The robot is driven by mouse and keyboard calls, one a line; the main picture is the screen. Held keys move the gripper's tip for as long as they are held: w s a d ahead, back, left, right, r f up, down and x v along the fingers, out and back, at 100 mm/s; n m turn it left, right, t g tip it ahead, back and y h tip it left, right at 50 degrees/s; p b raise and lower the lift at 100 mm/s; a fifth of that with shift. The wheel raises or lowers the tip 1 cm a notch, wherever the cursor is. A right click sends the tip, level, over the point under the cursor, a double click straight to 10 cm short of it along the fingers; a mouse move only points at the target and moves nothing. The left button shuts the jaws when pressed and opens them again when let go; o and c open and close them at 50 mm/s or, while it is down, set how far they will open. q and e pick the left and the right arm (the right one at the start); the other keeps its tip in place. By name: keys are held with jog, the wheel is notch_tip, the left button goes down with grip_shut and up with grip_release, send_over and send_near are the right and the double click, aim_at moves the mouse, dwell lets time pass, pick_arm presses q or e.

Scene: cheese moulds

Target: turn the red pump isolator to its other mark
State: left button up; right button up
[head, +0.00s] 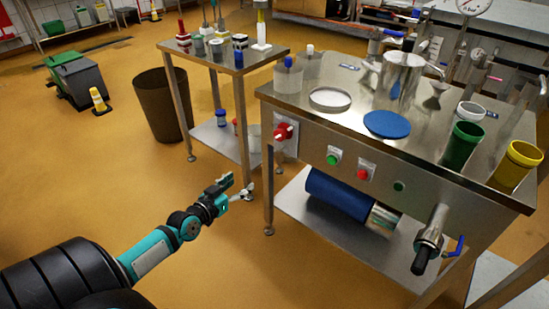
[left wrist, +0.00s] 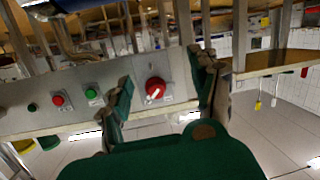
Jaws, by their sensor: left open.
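The red pump isolator (head: 283,132) is a rotary knob on a pale plate at the left end of the steel table's front panel. In the left wrist view the red knob (left wrist: 155,89) shows between my fingers, with a white bar across its face slanting from lower left to upper right. The marks around it are too small to read. My left gripper (head: 236,190) is open and empty, below and to the left of the knob in the head view, apart from it. Its two fingers (left wrist: 161,66) also show in the left wrist view. My right gripper is not in view.
Green (head: 333,157) and red (head: 363,174) push buttons sit to the right of the isolator. A blue-handled valve (head: 430,240) juts from the table's front. A small side table (head: 232,75) and brown bin (head: 161,105) stand behind my arm. The floor around the gripper is clear.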

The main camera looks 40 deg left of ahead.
pick_arm(q)
notch_tip(320, 180, up, 8)
jog(key=w+d+t+h+b, duration=0.1)
jog(key=d+t+b, duration=0.1)
send_near(277, 136)
jog(key=w, duration=0.4)
jog(key=w+b, duration=0.1)
jog(key=w, duration=0.2)
jog(key=w+b, duration=0.1)
jog(key=w, duration=0.2)
jog(key=shift+w+d+f, duration=0.15)
jog(key=shift+d+f, duration=0.05)
jog(key=shift+w, duration=0.3)
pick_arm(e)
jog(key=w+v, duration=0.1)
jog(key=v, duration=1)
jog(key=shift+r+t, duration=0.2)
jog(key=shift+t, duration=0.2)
pick_arm(q)
jog(key=shift+c, duration=0.2)
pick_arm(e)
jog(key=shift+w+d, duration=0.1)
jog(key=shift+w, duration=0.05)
pick_arm(q)
jog(key=shift+r, duration=0.15)
jog(key=c, duration=1.1)
